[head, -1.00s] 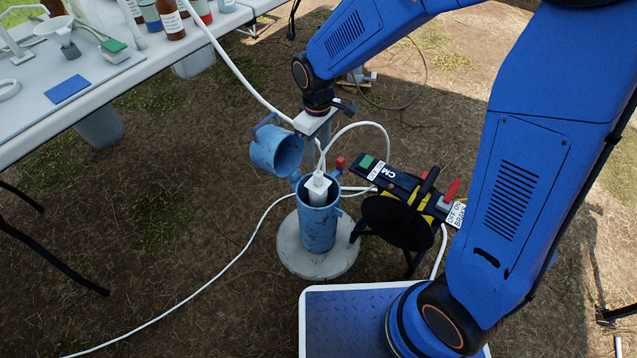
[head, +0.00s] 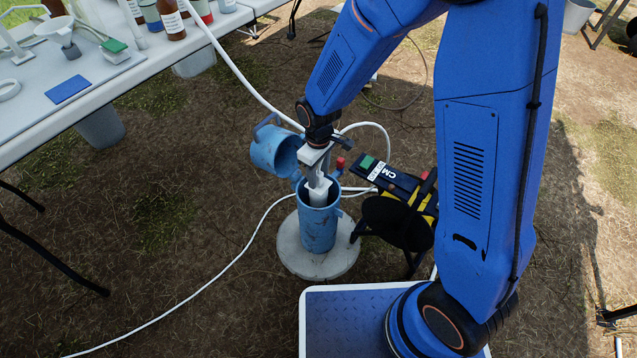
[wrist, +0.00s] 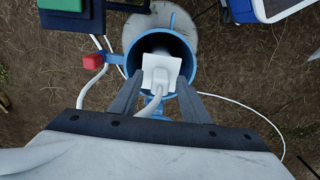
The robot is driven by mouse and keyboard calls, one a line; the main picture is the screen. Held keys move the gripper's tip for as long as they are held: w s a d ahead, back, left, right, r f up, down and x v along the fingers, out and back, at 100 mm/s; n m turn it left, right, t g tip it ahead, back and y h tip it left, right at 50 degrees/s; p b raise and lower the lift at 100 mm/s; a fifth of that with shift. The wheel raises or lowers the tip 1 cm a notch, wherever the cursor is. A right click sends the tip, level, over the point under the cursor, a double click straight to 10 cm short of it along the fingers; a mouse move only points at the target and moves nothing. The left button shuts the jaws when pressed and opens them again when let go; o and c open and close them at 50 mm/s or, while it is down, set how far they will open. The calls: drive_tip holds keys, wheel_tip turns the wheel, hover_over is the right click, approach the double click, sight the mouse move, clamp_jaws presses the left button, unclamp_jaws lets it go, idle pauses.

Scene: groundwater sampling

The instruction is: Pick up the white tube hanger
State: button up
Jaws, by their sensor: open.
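The white tube hanger (head: 319,192) stands in the mouth of the blue well casing (head: 319,232), with a white tube rising from it. In the wrist view the hanger (wrist: 161,72) shows as a pale plate with a block, inside the round casing rim (wrist: 189,52). My gripper (head: 317,180) is just above the hanger, pointing down. In the wrist view its two fingers (wrist: 155,92) are apart, one on each side of the hanger and tube. I cannot tell whether either finger touches it. The hanger's lower part is hidden in the casing.
The casing's hinged blue cap (head: 275,150) hangs open at left. A small red-handled fitting (head: 340,163) sits at the rim. A black and yellow controller (head: 395,185) stands close at right. White tubing loops around the casing. A white table (head: 150,70) with bottles is at upper left.

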clamp_jaws()
